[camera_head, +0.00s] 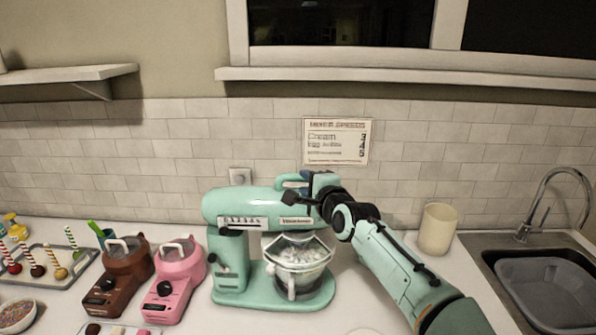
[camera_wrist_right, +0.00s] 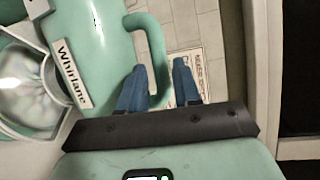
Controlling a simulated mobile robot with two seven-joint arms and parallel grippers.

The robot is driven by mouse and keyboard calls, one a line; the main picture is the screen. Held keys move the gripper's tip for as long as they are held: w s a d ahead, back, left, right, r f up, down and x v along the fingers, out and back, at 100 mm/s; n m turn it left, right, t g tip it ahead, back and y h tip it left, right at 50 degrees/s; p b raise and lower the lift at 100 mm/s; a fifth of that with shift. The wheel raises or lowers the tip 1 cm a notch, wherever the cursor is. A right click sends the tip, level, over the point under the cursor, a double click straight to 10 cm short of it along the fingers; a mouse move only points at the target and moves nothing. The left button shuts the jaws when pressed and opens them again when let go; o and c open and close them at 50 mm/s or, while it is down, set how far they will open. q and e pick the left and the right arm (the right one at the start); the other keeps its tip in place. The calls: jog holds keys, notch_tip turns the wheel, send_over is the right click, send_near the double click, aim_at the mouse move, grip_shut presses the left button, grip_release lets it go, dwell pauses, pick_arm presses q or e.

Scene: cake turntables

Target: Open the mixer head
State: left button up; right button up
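The mint-green stand mixer (camera_head: 250,207) stands on the counter against the tiled wall. Its head lies level over the glass bowl (camera_head: 300,262), which has pale contents. My right gripper (camera_head: 318,178) is at the right end of the head, at its loop handle (camera_head: 290,181). In the right wrist view the handle (camera_wrist_right: 157,45) comes down between the two blue fingers (camera_wrist_right: 161,85), which are apart with one on each side of it. I cannot tell whether either finger touches it. My left gripper is not in view.
Brown (camera_head: 118,275) and pink (camera_head: 175,280) small machines stand left of the mixer, beside a tray of cake pops (camera_head: 45,272). A cream canister (camera_head: 438,228) and the sink (camera_head: 545,285) are at the right. A speed sign (camera_head: 337,141) hangs behind.

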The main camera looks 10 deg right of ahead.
aim_at(302, 179)
jog(key=p+x, duration=0.2)
jog(key=x, duration=0.4)
jog(key=shift+w+r, duration=0.1)
jog(key=shift+w, duration=0.1)
jog(key=shift+w+f, duration=0.2)
jog(key=shift+w, duration=0.1)
jog(key=shift+s, duration=0.1)
jog(key=shift+c, duration=0.7)
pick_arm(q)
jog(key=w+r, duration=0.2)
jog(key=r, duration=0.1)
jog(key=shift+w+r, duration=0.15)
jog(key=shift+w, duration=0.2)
pick_arm(e)
grip_shut()
